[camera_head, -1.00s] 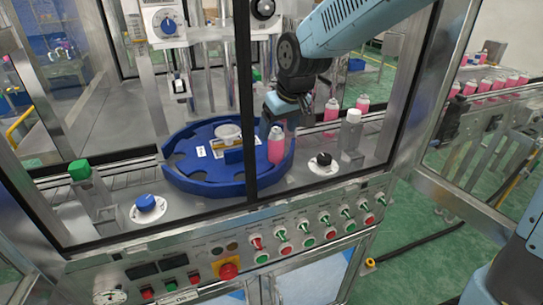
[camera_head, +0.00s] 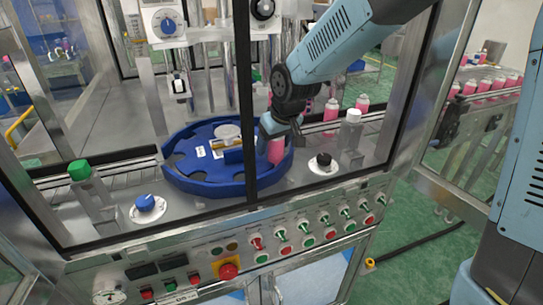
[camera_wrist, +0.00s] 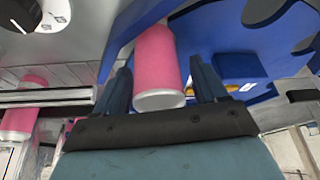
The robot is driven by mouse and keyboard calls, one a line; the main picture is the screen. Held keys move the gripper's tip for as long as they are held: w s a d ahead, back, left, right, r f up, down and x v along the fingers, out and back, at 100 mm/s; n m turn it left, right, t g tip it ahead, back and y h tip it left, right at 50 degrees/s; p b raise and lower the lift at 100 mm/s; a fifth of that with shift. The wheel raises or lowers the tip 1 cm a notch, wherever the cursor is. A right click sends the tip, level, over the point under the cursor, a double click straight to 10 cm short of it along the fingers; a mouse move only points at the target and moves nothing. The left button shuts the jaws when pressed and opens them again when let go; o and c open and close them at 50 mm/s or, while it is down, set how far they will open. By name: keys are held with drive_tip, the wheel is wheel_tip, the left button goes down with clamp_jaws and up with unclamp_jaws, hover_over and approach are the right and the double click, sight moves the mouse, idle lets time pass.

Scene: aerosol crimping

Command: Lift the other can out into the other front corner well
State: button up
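A pink can (camera_head: 276,152) with a pale top stands upright in a notch at the right front of the blue rotary table (camera_head: 217,187). My gripper (camera_head: 277,137) is lowered over this can, with its fingers hiding the upper part. In the wrist view the can (camera_wrist: 157,62) lies between my two fingers (camera_wrist: 162,85), one on each side. The fingers look open around it, with a narrow gap at the right; contact is not clear. Other notches in the table's left and front rim look empty.
Two pink cans (camera_head: 331,109) (camera_head: 362,104) stand behind at the right. A dark frame post (camera_head: 243,70) crosses in front.

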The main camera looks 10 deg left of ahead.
drive_tip(key=c, duration=0.9)
drive_tip(key=shift+r, duration=0.1)
